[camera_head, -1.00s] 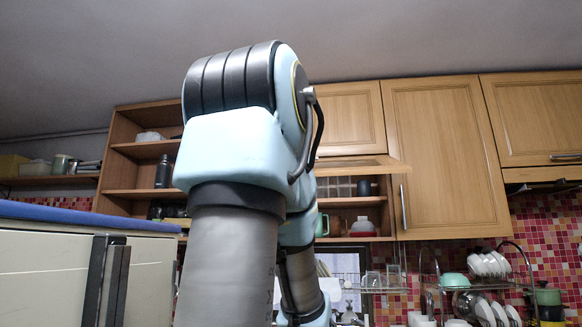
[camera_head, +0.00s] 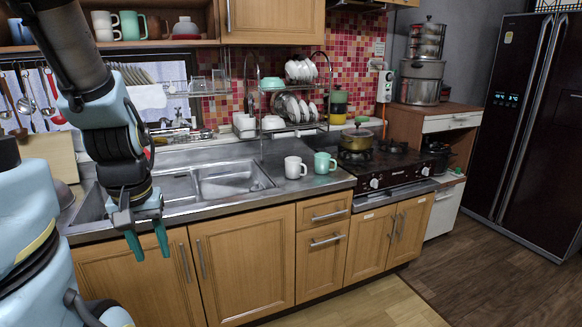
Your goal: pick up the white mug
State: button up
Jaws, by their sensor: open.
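The white mug (camera_head: 293,167) stands upright on the steel counter, right of the sink. A mint green mug (camera_head: 324,162) stands close beside it on the right. My gripper (camera_head: 148,242) hangs with its fingers pointing down in front of the counter's left part, well to the left of the white mug. Its two teal fingertips are apart, with nothing between them.
The sink (camera_head: 232,182) lies between my gripper and the mugs. A dish rack (camera_head: 290,128) with bowls and plates stands behind the mugs. A gas stove (camera_head: 385,165) with a pot (camera_head: 356,138) is to their right. The counter's front edge right of the sink is clear.

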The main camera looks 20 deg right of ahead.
aim_at(293, 165)
jog(key=i+l, duration=0.25)
jog(key=l, duration=0.15)
jog(key=i+l, duration=0.2)
jog(key=l, duration=0.2)
jog(key=i+l+u, duration=0.1)
jog(key=i+l, duration=0.35)
jog(key=l, duration=0.3)
jog(key=i+l, duration=0.2)
jog(key=l, duration=0.25)
jog(key=i+l, duration=0.25)
jog(key=l, duration=0.15)
jog(key=j+u, duration=0.05)
